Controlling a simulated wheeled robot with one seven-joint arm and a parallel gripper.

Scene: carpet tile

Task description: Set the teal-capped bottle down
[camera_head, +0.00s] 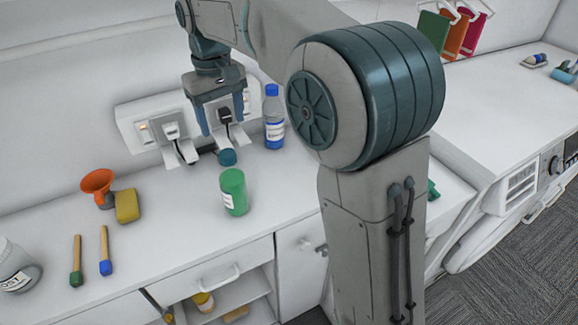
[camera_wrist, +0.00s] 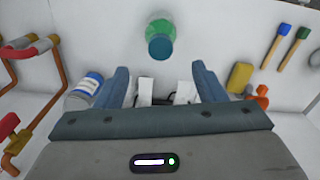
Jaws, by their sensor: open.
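My gripper (camera_head: 221,125) is open above the back of the counter, in front of the wall socket, with nothing between its fingers. It also shows in the wrist view (camera_wrist: 164,88). A green bottle (camera_head: 234,193) with a white label stands on the counter, nearer than the gripper and apart from it. A small teal cap-like round piece (camera_head: 227,157) shows just behind it. In the wrist view the teal piece (camera_wrist: 160,48) overlaps the green body (camera_wrist: 159,24), beyond the fingertips. I cannot tell whether the two are joined.
A blue-capped bottle (camera_head: 274,120) stands right of the gripper. An orange funnel (camera_head: 97,182), yellow sponge (camera_head: 127,206) and two sticks (camera_head: 105,250) lie left. Counter around the green bottle is clear.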

